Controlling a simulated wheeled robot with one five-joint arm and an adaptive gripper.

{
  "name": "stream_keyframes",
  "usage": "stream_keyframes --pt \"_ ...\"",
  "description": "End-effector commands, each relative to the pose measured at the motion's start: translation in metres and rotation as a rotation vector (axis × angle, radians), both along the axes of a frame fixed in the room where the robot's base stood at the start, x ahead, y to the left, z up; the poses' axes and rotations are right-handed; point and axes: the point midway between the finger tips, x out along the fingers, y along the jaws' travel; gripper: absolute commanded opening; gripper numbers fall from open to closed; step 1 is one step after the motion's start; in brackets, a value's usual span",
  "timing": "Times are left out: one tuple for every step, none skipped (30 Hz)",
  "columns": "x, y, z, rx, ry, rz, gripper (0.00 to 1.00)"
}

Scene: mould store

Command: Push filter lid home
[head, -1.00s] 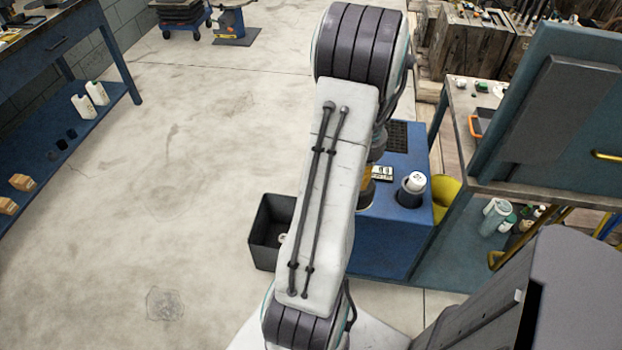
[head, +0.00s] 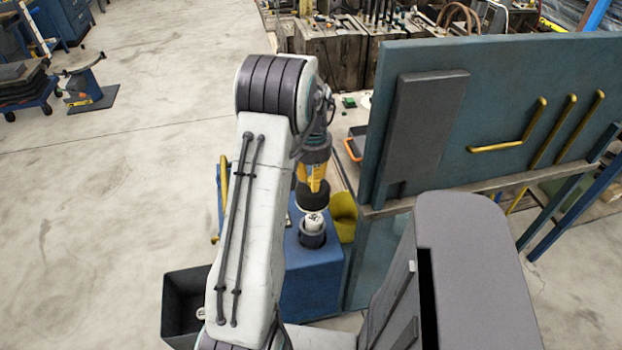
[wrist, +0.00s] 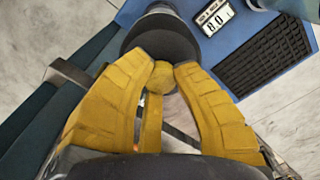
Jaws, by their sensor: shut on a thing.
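A white round cap with black marks, apparently the filter lid (head: 314,220), sits in a dark round holder (head: 312,238) on a blue stand (head: 312,275) in the head view. I cannot tell how deep it sits. My gripper (head: 313,180) is just above it, pointing down. In the wrist view my yellow fingers (wrist: 160,78) are closed around a small yellow stub. A dark round-ended piece (wrist: 160,42) lies just beyond the fingertips, seemingly part of the held thing. It hides most of what is below. A gap seems to show between it and the cap.
A small display reading 8.0 (wrist: 214,18) and a black grid mat (wrist: 265,58) lie on the stand. A yellow bowl-like thing (head: 344,214) is just right of the holder. A black bin (head: 183,300) stands left. A tall teal panel (head: 490,90) rises at the right.

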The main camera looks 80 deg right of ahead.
Motion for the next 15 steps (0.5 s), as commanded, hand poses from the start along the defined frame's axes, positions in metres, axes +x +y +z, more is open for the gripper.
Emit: stream_keyframes --pt "0.000 0.000 0.000 -0.001 0.000 0.001 0.00" --pt "0.000 0.000 0.000 -0.001 0.000 0.001 0.00" --pt "0.000 0.000 -0.001 -0.001 0.000 0.001 0.00" --pt "0.000 0.000 -0.001 -0.001 0.000 0.001 0.00" --pt "0.000 0.000 -0.002 -0.001 0.000 0.001 0.00" --pt "0.000 0.000 -0.003 -0.001 0.000 0.001 0.00" --pt "0.000 0.000 -0.004 -0.001 0.000 0.001 0.00" --pt "0.000 0.000 -0.005 -0.001 0.000 0.001 0.00" --pt "0.000 0.000 -0.007 -0.001 0.000 0.001 0.00" --pt "0.000 0.000 -0.009 -0.001 0.000 0.001 0.00" --pt "0.000 0.000 -0.010 -0.001 0.000 0.001 0.00" --pt "0.000 0.000 -0.013 -0.001 0.000 0.001 0.00" --pt "0.000 0.000 -0.014 -0.001 0.000 0.001 0.00" --pt "0.000 0.000 -0.016 -0.001 0.000 0.001 0.00" --pt "0.000 0.000 -0.019 -0.002 0.000 0.001 0.00"
